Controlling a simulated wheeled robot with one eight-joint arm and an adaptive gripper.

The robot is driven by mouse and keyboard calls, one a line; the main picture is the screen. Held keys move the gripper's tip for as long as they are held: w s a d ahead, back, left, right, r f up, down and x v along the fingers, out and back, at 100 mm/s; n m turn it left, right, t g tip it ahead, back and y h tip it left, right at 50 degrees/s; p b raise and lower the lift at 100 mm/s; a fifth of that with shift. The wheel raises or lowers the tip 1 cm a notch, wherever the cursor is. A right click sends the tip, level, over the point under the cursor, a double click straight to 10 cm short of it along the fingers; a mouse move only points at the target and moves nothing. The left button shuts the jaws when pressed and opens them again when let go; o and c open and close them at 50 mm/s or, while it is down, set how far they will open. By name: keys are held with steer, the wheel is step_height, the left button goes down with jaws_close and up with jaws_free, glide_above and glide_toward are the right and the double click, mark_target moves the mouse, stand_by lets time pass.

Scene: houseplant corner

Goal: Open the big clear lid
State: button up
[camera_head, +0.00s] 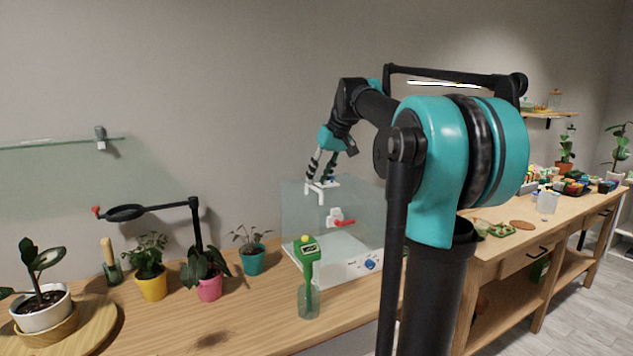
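The big clear lid (300,220) forms the see-through upper part of a box on the wooden bench, in the middle of the head view. It looks closed on its white base. A white handle (322,188) stands at its top. My gripper (319,179) points down from above, with its two dark fingers apart at the handle. Whether the fingertips touch the handle is too small to tell. A red and white part (340,219) shows at the box. My arm hides the box's right side.
A green bottle-like tool (308,285) stands in front of the box. Several potted plants, including a teal pot (252,260) and a pink pot (209,287), stand to the left. A black lamp arm (160,209) rises behind them. The bench's front middle is clear.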

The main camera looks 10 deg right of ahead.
steer(key=shift+x, duration=0.95)
jaws_close()
